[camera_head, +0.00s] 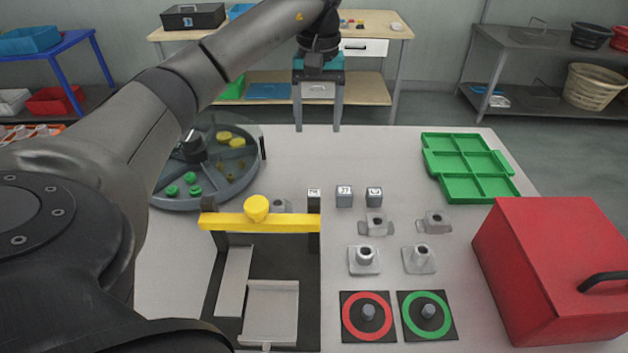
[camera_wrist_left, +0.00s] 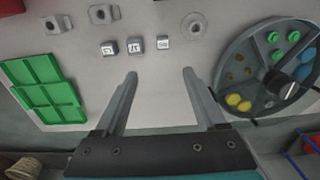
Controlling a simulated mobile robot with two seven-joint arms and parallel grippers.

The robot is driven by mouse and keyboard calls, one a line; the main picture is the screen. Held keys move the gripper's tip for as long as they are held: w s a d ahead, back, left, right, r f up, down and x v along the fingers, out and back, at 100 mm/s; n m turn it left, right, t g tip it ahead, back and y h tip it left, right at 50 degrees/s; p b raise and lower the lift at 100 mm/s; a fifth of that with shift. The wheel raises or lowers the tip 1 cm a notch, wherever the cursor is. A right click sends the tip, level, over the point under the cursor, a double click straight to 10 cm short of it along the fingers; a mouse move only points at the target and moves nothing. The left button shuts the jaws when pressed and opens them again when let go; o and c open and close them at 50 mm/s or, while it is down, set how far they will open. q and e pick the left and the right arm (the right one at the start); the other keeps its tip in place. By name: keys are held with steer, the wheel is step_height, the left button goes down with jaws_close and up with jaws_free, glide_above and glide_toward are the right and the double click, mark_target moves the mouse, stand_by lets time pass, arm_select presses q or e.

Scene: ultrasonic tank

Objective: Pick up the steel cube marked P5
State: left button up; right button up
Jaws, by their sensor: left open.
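Three small steel cubes stand in a row near the middle of the table: a left one (camera_head: 314,194), a middle one (camera_head: 344,197) and a right one (camera_head: 374,197). Each has a white marked top, too small to read surely, so I cannot tell which is P5. The left wrist view shows the same cubes in reversed order: right (camera_wrist_left: 108,48), middle (camera_wrist_left: 134,46), left (camera_wrist_left: 163,43). My left gripper (camera_head: 317,126) is open and empty, pointing down near the table's back edge, behind and apart from the cubes. Its fingers (camera_wrist_left: 160,73) also show in the wrist view.
A yellow bar (camera_head: 285,222) on black posts stands close to the left cube. Grey metal fittings (camera_head: 376,223) lie in front of the cubes. A round carousel (camera_head: 205,165) is left, a green tray (camera_head: 468,167) and red box (camera_head: 550,270) right. Table behind the cubes is clear.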

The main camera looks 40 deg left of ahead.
arm_select(q)
step_height(320, 180, down, 3)
steer(key=b, duration=0.4)
glide_above(314, 193)
steer(key=f, duration=0.9)
steer(key=shift+w+d+f, duration=0.15)
steer(key=shift+d+f, duration=0.2)
steer(key=shift+f, duration=0.6)
steer(key=f, duration=0.5)
steer(key=shift+a+f+b, duration=0.1)
steer(key=shift+a+b, duration=0.3)
arm_select(e)
step_height(314, 193, down, 6)
steer(key=s+d, duration=0.1)
steer(key=shift+d, duration=0.15)
arm_select(q)
steer(key=shift+c, duration=0.3)
arm_select(e)
steer(key=shift+s, duration=0.1)
arm_select(q)
jaws_close()
